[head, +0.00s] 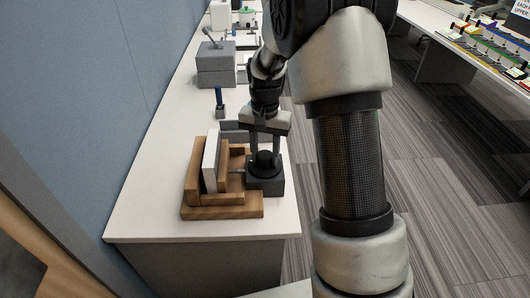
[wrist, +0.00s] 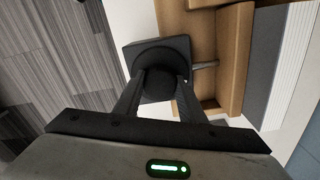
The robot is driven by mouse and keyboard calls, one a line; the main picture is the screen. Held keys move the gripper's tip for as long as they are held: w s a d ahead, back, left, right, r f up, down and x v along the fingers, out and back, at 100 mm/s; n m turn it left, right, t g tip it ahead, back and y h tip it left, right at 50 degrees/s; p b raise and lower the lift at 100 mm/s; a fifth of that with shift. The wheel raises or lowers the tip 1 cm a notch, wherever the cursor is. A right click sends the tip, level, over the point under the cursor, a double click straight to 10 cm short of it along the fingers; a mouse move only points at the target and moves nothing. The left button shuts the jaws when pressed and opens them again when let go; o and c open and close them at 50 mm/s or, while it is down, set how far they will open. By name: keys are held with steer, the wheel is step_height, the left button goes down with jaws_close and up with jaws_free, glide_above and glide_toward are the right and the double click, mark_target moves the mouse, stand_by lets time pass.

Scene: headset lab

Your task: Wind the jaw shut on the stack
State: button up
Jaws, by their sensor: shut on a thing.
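A wooden press or vise (head: 225,210) stands near the front end of the white bench in the head view. A white stack (head: 210,161) stands on edge in it, between its tall wooden back plate (head: 196,165) and its wooden jaw (head: 236,164). The stack also shows at the right of the wrist view (wrist: 291,65). A dark block with a round black knob (head: 264,160) is at the vise's right end, and a thin rod joins it to the wooden part. My gripper (head: 265,150) points down and is shut on the knob (wrist: 158,88). Whether the jaw touches the stack is unclear.
A small blue-handled tool in a stand (head: 219,103) and a grey box (head: 215,64) stand farther back on the bench (head: 145,195). A blue wall (head: 100,90) runs along the left. Another bench with colored bins (head: 485,50) is at the far right.

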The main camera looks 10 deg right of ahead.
mark_target(265, 155)
steer(key=m+p, duration=0.2)
steer(key=m, duration=0.4)
steer(key=shift+r, duration=0.15)
steer(key=m+p, duration=0.3)
steer(key=m, duration=0.3)
stand_by(0.3)
steer(key=o, duration=1)
steer(key=shift+o, duration=0.2)
step_height(265, 155, up, 17)
steer(key=p, duration=0.1)
steer(key=shift+p, duration=0.4)
steer(key=shift+r, duration=0.1)
